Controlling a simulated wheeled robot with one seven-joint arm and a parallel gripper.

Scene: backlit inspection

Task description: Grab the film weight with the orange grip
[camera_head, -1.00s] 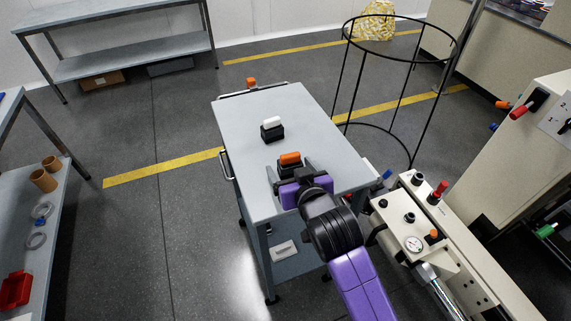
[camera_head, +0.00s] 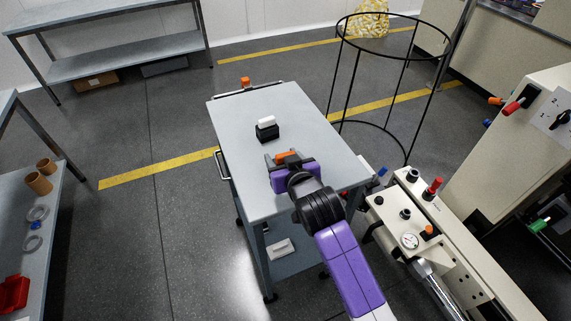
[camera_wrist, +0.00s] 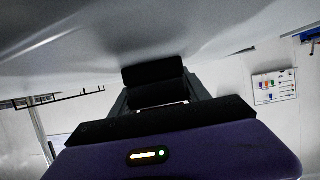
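The film weight with the orange grip (camera_head: 285,155) is at my gripper on the grey cart top, partly hidden by the hand in the head view. My gripper (camera_head: 287,160) reaches over the cart from the near side. In the wrist view a dark block (camera_wrist: 153,75), which looks like the weight's body, sits between my two grey fingers with no clear gap on either side. My gripper looks shut on it. The orange grip does not show in the wrist view. I cannot tell whether the weight touches the cart top.
A similar dark weight with a white grip (camera_head: 267,130) stands farther back on the cart (camera_head: 235,125). A black wire hoop stand (camera_head: 352,90) is right of the cart. A beige machine (camera_head: 440,225) stands close at the right.

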